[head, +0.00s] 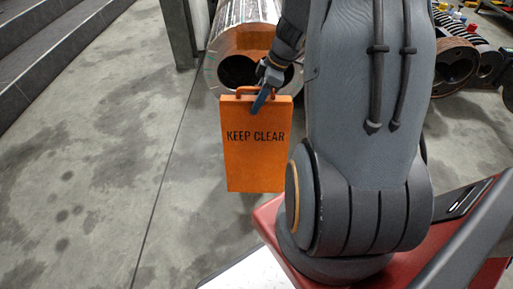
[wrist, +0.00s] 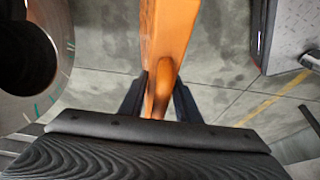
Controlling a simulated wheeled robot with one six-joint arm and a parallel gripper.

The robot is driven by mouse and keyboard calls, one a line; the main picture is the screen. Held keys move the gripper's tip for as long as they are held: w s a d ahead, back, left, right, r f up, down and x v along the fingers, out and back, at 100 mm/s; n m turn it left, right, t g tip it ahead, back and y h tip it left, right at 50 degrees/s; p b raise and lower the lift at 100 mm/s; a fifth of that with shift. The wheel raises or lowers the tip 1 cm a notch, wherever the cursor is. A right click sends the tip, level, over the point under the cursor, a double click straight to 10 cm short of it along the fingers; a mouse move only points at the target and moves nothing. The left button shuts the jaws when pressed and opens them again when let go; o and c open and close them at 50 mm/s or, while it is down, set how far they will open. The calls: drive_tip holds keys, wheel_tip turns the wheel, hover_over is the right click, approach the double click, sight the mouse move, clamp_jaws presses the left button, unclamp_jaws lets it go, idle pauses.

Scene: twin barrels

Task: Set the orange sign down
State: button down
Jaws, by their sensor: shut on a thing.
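The orange sign (head: 257,160) reads "KEEP CLEAR" and hangs upright below my gripper (head: 264,95) in the head view. My gripper is shut on the handle at the sign's top edge. In the wrist view the sign (wrist: 168,38) runs up from between the two dark fingers (wrist: 159,98), seen nearly edge-on. The gap between the sign's lower edge and the floor cannot be judged well. My arm covers the area to the right of the sign in the head view.
A large metal barrel (head: 248,38) with a round opening lies just behind the sign. More cylindrical parts (head: 455,62) lie at the right. Dark steps (head: 45,40) stand at the upper left. The concrete floor (head: 110,170) at left is clear.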

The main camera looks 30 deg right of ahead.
sight(257, 119)
drive_tip(key=shift+f+b, duration=1.05)
drive_tip(key=shift+f, duration=2.9)
drive_tip(key=c, duration=1.3)
unclamp_jaws()
drive_tip(key=shift+r, duration=0.1)
drive_tip(key=p+v, duration=0.3)
drive_tip(key=v, duration=0.8)
drive_tip(key=shift+s+d+r+p, duration=0.2)
drive_tip(key=shift+r+p, duration=0.1)
drive_tip(key=shift+r, duration=0.05)
